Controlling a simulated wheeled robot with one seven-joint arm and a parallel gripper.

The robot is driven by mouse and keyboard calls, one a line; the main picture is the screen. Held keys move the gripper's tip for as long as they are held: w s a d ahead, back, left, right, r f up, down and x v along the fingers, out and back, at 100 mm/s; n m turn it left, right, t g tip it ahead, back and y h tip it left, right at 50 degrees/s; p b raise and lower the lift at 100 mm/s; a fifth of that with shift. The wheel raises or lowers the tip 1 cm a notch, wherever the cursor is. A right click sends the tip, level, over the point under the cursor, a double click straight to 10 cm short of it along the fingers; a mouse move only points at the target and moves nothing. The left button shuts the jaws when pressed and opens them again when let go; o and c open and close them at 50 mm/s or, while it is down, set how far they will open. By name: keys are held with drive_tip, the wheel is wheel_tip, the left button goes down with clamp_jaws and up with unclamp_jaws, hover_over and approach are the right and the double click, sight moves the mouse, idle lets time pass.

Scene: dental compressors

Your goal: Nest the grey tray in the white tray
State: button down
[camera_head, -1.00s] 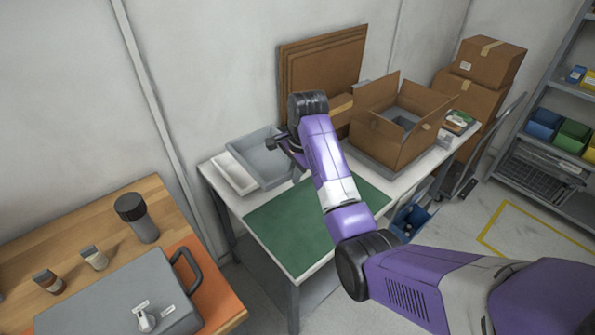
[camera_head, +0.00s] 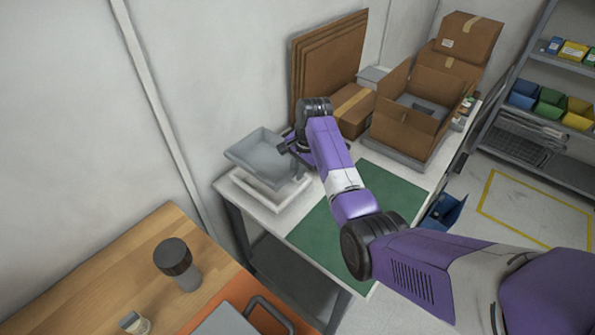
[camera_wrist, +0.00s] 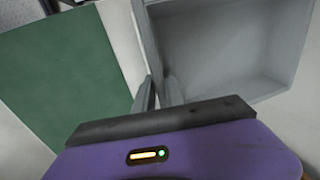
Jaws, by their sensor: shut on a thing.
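The grey tray (camera_head: 262,160) is raised and slightly tilted above the white tray (camera_head: 262,197), seen in the head view. The white tray lies on the table, and its left and front rim show below the grey tray; the rest is hidden. My gripper (camera_head: 286,146) is shut on the right wall of the grey tray. In the wrist view my gripper (camera_wrist: 160,92) has its fingers on the tray's wall, and the grey tray's inside (camera_wrist: 225,45) looks empty. I cannot tell whether the two trays touch.
A green mat (camera_head: 325,235) lies on the white table right of the trays. A small closed box (camera_head: 352,108), an open cardboard box (camera_head: 410,125) and leaning cardboard sheets (camera_head: 330,60) stand behind. A wooden bench (camera_head: 110,270) is at the front left.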

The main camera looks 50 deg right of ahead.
sight(297, 191)
drive_tip(key=shift+s+b+x, duration=0.2)
drive_tip(key=shift+b+x, duration=0.65)
drive_tip(key=shift+s+b+x, duration=0.2)
drive_tip(key=shift+b+x, duration=0.65)
drive_tip(key=shift+s+b+x, duration=0.2)
drive_tip(key=shift+b+x, duration=0.65)
drive_tip(key=shift+x, duration=0.05)
drive_tip(key=shift+s+a+f+b, duration=0.1)
drive_tip(key=shift+f+b, duration=0.3)
drive_tip(key=shift+f, duration=0.45)
drive_tip(key=shift+s+a+f+b, duration=0.1)
drive_tip(key=shift+f+b, duration=0.25)
drive_tip(key=shift+f, duration=0.45)
drive_tip(key=c, duration=1.3)
unclamp_jaws()
drive_tip(key=shift+w+f, duration=0.15)
drive_tip(key=shift+f, duration=0.05)
drive_tip(key=shift+d+r, duration=0.1)
drive_tip(key=shift+r, duration=0.4)
drive_tip(key=v, duration=0.7)
drive_tip(key=shift+r, duration=0.1)
